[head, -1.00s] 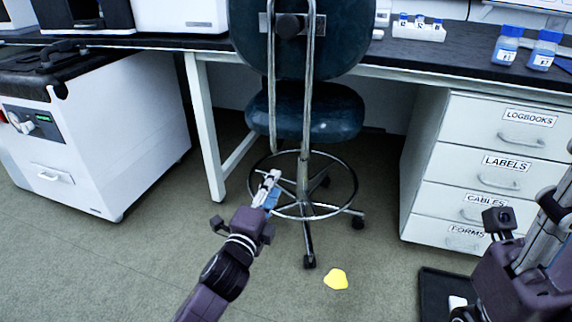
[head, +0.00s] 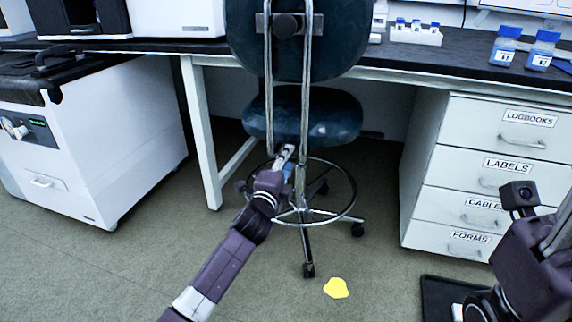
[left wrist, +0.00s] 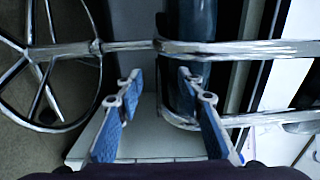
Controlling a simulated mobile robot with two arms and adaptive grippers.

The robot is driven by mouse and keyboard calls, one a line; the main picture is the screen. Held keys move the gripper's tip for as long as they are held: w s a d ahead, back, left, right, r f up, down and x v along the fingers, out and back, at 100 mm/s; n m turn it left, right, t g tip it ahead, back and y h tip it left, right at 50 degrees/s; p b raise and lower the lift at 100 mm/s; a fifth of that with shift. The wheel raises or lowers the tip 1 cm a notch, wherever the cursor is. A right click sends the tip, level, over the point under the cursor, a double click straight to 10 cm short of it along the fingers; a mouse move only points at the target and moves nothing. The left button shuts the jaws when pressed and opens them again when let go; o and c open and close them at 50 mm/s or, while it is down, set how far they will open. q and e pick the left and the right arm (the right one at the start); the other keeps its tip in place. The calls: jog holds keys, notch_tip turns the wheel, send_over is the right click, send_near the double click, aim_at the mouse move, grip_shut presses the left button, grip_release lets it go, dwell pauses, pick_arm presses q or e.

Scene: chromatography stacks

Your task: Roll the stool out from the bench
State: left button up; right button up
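The stool stands before the bench with its back toward me. Its dark blue backrest (head: 340,45) rises above the bench edge, and its round seat (head: 335,115) is lower. Two chrome bars (head: 305,95) run down the back, above a foot ring (head: 350,195) and castors. My left gripper (head: 286,152) is at the bars just below seat height. In the left wrist view its blue-padded fingers (left wrist: 158,74) are apart and empty, with a chrome bar (left wrist: 125,46) just beyond the tips. My right gripper (head: 562,228) is at the right edge, partly cut off.
The black-topped bench (head: 455,68) spans the back. A drawer cabinet (head: 480,175) is right of the stool; a white bench leg (head: 203,140) and a white machine (head: 115,140) are left. A yellow patch (head: 336,288) and black tray (head: 440,295) lie on the floor in front.

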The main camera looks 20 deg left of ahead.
pick_arm(q)
grip_shut()
jog(key=shift+f, duration=0.1)
dwell(0.3)
